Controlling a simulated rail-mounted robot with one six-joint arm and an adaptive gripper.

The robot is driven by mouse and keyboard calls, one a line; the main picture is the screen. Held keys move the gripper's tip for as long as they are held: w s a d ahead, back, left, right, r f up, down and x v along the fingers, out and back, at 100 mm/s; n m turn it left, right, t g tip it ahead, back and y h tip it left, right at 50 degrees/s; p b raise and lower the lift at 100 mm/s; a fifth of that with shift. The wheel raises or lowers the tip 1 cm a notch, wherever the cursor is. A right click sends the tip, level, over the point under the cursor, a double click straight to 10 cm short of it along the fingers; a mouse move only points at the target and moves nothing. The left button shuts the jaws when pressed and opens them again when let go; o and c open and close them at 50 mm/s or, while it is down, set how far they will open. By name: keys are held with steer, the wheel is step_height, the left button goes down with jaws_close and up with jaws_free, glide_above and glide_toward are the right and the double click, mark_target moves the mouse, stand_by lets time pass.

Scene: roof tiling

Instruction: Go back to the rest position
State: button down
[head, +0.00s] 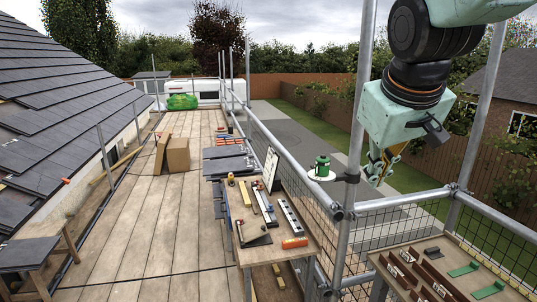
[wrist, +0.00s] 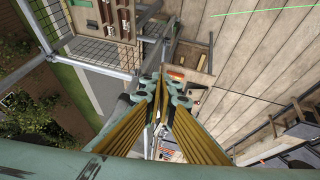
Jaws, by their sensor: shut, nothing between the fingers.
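My gripper (head: 376,172) hangs from my teal and black arm at the upper right of the head view. It is raised in the air near the scaffold rail, with its fingers pointing down, and holds nothing. In the wrist view the yellow-sided fingers run to the teal fingertips (wrist: 162,92), which are closed together with nothing between them. The boards, benches and rails lie well below the fingertips.
A scaffold pole (head: 353,130) stands just left of my gripper. A tool bench (head: 310,254) and a parts table (head: 405,251) stand below. The plank deck (head: 135,210) is mostly clear, with a cardboard box (head: 178,155) on it. The slate roof (head: 60,95) rises at left.

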steer(key=s+a+f+m+b, duration=0.1)
steer(key=s+f, duration=0.2)
steer(key=s, duration=0.7)
steer(key=s+f+m+g+b, duration=0.1)
steer(key=s+f, duration=0.3)
steer(key=s, duration=0.6)
steer(key=s+a+f+m+g+y+b, duration=0.1)
steer(key=s+f, duration=0.3)
steer(key=s, duration=0.6)
steer(key=shift+a+b, duration=0.3)
steer(key=shift+b, duration=0.45)
